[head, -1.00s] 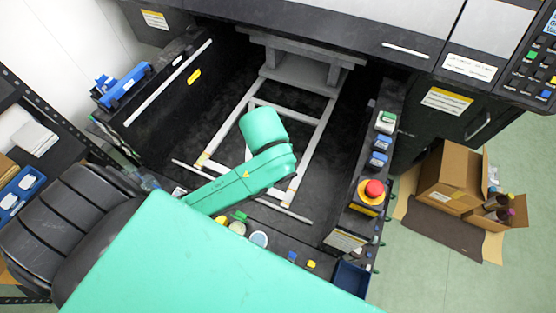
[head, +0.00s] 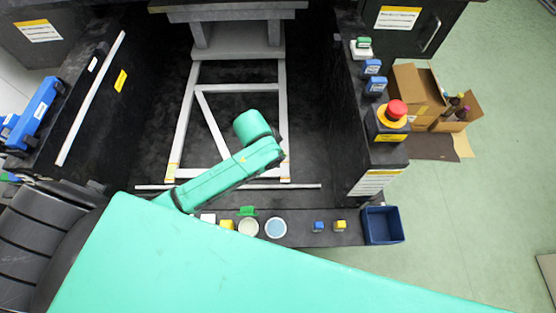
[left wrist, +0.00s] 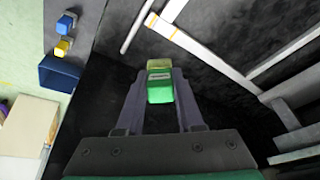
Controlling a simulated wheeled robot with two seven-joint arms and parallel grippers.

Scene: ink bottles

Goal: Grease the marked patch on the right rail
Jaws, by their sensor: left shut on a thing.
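In the left wrist view my left gripper (left wrist: 160,95) is shut on a small green block (left wrist: 160,90) with a pale yellowish end. In the head view my left arm reaches over the frame, and its gripper and the block are hidden. The right rail (head: 284,115) is a light grey bar with a yellowish marked patch (head: 285,172) at its near end. The rail (left wrist: 215,62) and its patch (left wrist: 164,27) also show in the wrist view, beyond the block and apart from it. The left rail (head: 183,120) also has a yellowish near end. My right gripper is not in view.
The front ledge holds a pale round dish (head: 248,228), a blue round dish (head: 275,228), a blue piece (head: 318,227), a yellow piece (head: 340,226) and a blue bin (head: 383,225). A red stop button (head: 397,110) tops the right wall. Dark walls flank the recess.

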